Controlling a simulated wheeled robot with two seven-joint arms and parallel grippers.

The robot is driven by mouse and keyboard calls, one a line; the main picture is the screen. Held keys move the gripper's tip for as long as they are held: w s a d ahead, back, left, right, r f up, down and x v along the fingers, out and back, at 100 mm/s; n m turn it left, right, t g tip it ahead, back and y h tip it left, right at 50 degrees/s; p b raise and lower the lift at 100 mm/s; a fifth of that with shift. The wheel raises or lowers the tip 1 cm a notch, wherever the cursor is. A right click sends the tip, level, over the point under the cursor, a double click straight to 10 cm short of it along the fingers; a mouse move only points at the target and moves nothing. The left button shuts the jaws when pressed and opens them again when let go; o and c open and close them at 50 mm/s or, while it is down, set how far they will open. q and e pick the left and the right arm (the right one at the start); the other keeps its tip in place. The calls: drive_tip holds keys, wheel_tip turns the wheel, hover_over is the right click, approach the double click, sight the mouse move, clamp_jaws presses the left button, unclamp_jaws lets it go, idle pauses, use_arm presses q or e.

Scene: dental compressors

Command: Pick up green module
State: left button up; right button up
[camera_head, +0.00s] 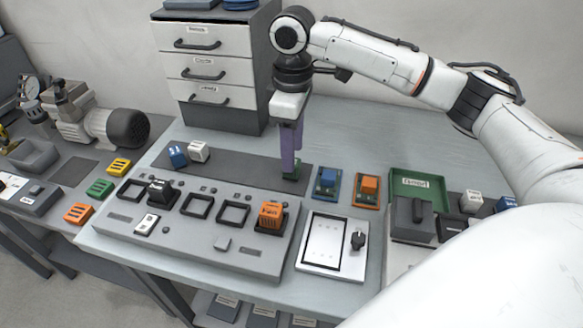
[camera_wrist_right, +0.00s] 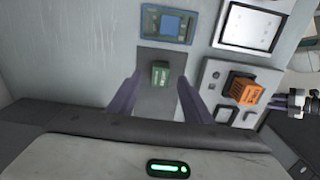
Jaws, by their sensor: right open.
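A small dark green block-shaped module (camera_head: 292,177) stands on the right end of the dark grey mat (camera_head: 232,170), behind the control panel. It also shows in the right wrist view (camera_wrist_right: 160,74), with marks on its face. My right gripper (camera_head: 291,168) points down over it with purple fingers. In the wrist view its fingers (camera_wrist_right: 158,92) are spread, one on each side of the module's line, with gaps showing. The head view partly hides the module behind the fingers. I cannot tell whether the fingertips are level with it.
The panel (camera_head: 200,262) holds an orange module (camera_head: 270,217) and a black one (camera_head: 160,192). Blue (camera_head: 177,156) and white (camera_head: 198,151) cubes sit on the mat's left. A drawer cabinet (camera_head: 212,65) stands behind. Blue (camera_head: 327,183) and orange (camera_head: 368,188) units stand right of the gripper.

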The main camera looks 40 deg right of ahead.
drive_tip(key=shift+f, duration=1.5)
clamp_jaws()
drive_tip(key=shift+r, duration=0.15)
